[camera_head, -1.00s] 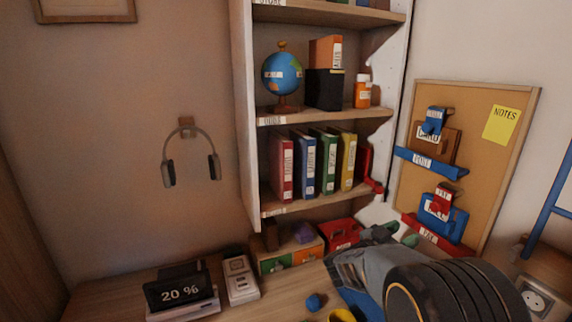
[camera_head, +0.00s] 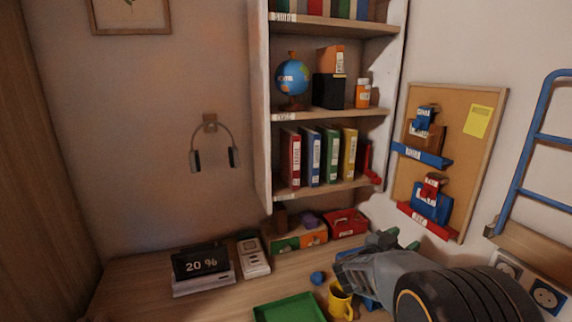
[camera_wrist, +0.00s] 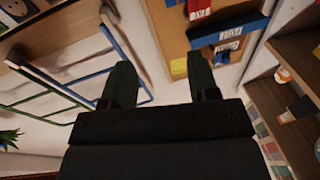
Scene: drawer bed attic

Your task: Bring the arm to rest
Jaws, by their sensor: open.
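My gripper (camera_head: 388,240) is at the end of my grey and black arm, raised over the right part of the desk (camera_head: 135,275) in the head view. The gripper is open and empty. The corkboard (camera_head: 470,120) with blue and red racks hangs on the wall behind it and to its right. Part of the desk behind my arm is hidden.
A yellow mug (camera_head: 340,302), a blue ball (camera_head: 317,278) and a green tray (camera_head: 285,308) are on the desk near my arm. A shelf (camera_head: 330,115) with binders and a globe (camera_head: 292,76) rises behind. A blue ladder (camera_head: 535,150) stands at right. The desk's left front is clear.

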